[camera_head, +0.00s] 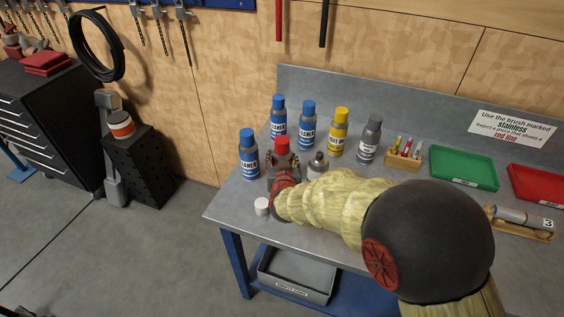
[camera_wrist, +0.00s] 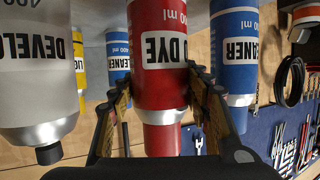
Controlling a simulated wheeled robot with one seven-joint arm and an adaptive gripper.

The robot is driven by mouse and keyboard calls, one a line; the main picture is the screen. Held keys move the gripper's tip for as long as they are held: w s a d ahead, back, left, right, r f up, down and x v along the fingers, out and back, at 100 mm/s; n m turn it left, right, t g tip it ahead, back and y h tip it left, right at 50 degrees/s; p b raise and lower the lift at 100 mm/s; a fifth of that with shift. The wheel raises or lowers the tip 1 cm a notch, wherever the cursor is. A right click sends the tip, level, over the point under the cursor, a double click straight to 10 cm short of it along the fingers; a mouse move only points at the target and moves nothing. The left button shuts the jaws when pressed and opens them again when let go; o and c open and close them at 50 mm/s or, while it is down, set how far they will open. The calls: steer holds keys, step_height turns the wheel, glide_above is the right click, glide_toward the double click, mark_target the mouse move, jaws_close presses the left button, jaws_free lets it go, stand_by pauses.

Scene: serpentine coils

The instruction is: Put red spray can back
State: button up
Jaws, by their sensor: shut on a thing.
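The red spray can (camera_head: 282,146), labelled as dye, stands among other cans at the left end of the workbench. In the wrist view the red can (camera_wrist: 160,90) appears upside down between the two fingers. My gripper (camera_head: 283,165) is shut on it from the front, with one finger on each side. In the wrist view my gripper (camera_wrist: 155,95) covers part of the can's sides. I cannot tell whether the can's base touches the bench, as the gripper and arm hide it.
Blue cans (camera_head: 248,155) stand left of and behind the red can. A yellow can (camera_head: 339,132) and a grey can (camera_head: 369,138) stand to the right. A silver developer can (camera_head: 318,165) is close on the right. A white cap (camera_head: 262,206) lies in front. A green tray (camera_head: 463,166) is farther right.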

stand_by(0.3)
steer(key=o, duration=1.4)
steer(key=shift+f, duration=0.15)
steer(key=shift+o, duration=0.5)
